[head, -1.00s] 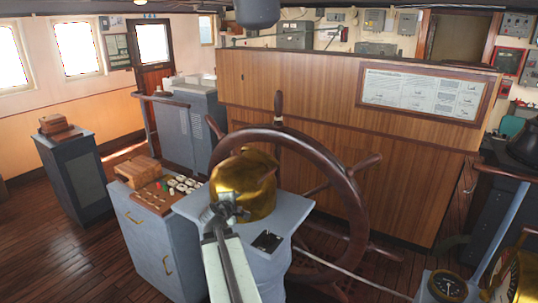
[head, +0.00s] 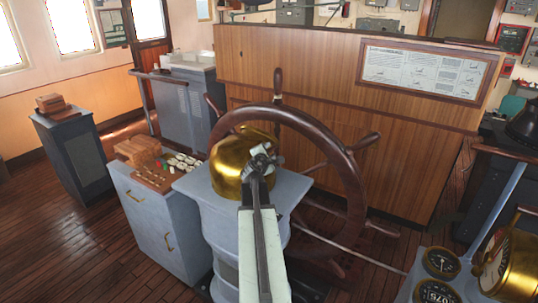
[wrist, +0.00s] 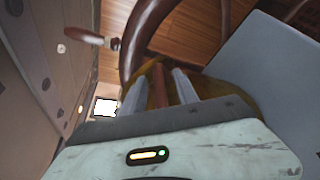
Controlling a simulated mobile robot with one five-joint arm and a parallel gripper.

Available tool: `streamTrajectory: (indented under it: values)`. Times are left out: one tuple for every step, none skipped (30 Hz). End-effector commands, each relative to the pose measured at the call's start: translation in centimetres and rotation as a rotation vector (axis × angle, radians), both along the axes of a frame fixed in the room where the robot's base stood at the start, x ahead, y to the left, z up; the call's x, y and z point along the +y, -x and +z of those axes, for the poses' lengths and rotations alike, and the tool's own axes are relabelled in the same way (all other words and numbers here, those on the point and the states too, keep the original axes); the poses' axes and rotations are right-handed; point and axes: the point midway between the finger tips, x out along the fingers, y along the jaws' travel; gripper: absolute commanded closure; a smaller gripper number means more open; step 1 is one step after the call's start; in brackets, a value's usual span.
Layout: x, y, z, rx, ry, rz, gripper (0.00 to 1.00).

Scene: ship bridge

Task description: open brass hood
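The brass hood (head: 229,168) is a rounded golden dome on top of a grey pedestal (head: 205,190), just in front of the ship's wheel. My gripper (head: 262,158) is at the hood's near right side and covers part of it. In the wrist view, the two grey fingers (wrist: 160,88) are apart, with a brown strip visible between them. Dark golden brass of the hood (wrist: 208,86) shows around and behind the fingers. I cannot tell whether the fingers touch the hood. The hood's side behind my gripper is hidden.
The wooden wheel (head: 352,180) stands close behind the hood. A grey cabinet (head: 150,215) with a wooden box (head: 138,150) is at the left. Gauges (head: 441,262) and another brass instrument (head: 510,265) are at the lower right.

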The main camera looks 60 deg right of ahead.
Motion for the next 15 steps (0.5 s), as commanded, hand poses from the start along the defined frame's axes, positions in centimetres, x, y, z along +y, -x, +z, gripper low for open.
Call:
streamTrajectory:
  values:
    - [-0.23,-0.08,-0.06,0.000,0.000,0.000,0.64]
    - [-0.23,-0.07,-0.04,0.000,0.000,0.000,0.64]
    - [-0.18,-0.05,-0.02,0.000,0.000,0.000,0.64]
    - [-0.15,-0.03,-0.01,0.000,0.000,0.000,0.64]
    - [-0.14,-0.02,-0.01,0.000,0.000,0.000,0.64]
    - [-0.14,-0.01,0.00,0.000,0.000,0.000,0.64]
    - [-0.14,-0.01,0.00,0.000,0.000,0.000,0.69]
    - [-0.14,0.00,0.00,0.000,0.000,0.000,0.78]
    - [-0.14,0.00,0.00,-0.001,0.000,0.000,0.89]
    - [-0.14,0.00,0.00,-0.001,0.000,0.000,0.97]
    - [-0.14,0.00,0.00,-0.001,0.000,0.000,1.00]
    - [-0.14,0.00,-0.01,-0.001,-0.001,-0.001,1.00]
    - [-0.14,0.01,-0.01,-0.001,-0.001,-0.001,1.00]
    - [-0.13,0.02,0.00,-0.001,-0.001,-0.001,1.00]
    - [-0.14,0.03,-0.01,-0.001,-0.001,-0.002,1.00]
